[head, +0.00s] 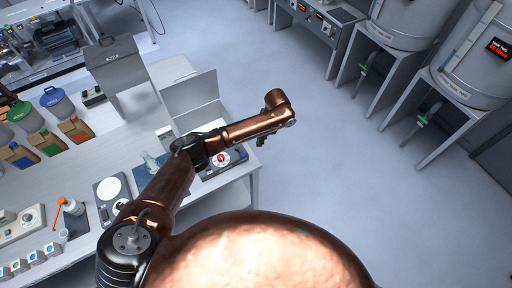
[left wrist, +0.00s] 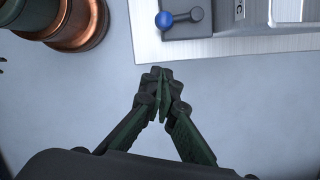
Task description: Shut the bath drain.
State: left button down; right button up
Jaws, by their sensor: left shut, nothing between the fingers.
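My left gripper (left wrist: 162,75) is shut and empty in the left wrist view, its dark fingertips together above the pale floor. A blue ball knob (left wrist: 165,19) on a short dark lever sits on a grey metal fixture (left wrist: 225,46) beyond the fingertips, apart from them. In the head view my left arm reaches to the upper right over the table edge; its fingers are hard to make out there. Green-handled outlets show under the near tank (head: 421,120) and the farther tank (head: 363,67). I cannot tell which part is the bath drain. My right gripper is out of view.
A white table (head: 252,180) on the left holds a grey hopper-like box (head: 115,65), several jugs, bags, a scale (head: 112,188) and small devices. Metal stands carry the large tanks (head: 470,50) on the right. The floor between is clear.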

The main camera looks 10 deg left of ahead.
pick_arm(q)
jog(key=shift+b+v, duration=0.4)
jog(key=shift+v, duration=2.35)
jog(key=shift+s+a, duration=0.15)
jog(key=shift+f, duration=0.1)
